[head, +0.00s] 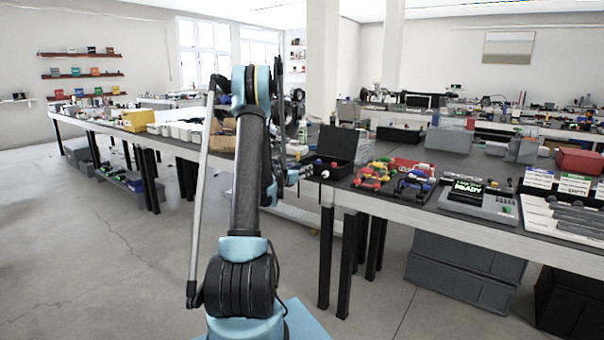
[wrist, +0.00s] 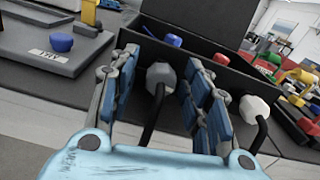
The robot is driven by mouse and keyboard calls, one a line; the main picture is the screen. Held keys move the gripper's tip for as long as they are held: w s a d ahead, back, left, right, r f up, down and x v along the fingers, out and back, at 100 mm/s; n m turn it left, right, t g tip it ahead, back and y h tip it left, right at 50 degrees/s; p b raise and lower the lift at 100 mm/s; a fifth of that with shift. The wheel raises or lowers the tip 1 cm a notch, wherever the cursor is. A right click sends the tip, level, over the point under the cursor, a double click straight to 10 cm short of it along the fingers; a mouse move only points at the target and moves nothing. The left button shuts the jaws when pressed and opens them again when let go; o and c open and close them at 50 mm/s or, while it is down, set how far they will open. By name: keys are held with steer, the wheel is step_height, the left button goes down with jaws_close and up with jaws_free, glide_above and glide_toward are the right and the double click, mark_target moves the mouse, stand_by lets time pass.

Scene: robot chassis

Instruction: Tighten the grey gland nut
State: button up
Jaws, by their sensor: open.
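The grey gland nut (wrist: 161,76) sits on the front of a black box (wrist: 210,70), with a black cable hanging from it. In the wrist view it shows between the two blue-padded fingers of my gripper (wrist: 163,62). The gripper is open, with a visible gap on each side of the nut; I cannot tell how deep the nut is between the fingertips. A paler, whitish gland nut (wrist: 254,107) with its own cable is on the same box face, right of the right finger. In the head view my gripper (head: 295,176) is at the box's front left, partly hidden by my arm.
The box (head: 341,168) has a raised lid and stands near the bench's front edge. A blue knob (wrist: 173,40) and a red knob (wrist: 221,58) are beyond the nuts. A grey panel (wrist: 55,45) lies left; coloured clamps (head: 372,174) lie right.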

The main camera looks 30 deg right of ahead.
steer(key=shift+c, duration=0.3)
jaws_close()
steer(key=shift+m, duration=1.5)
steer(key=shift+o, duration=0.3)
jaws_free()
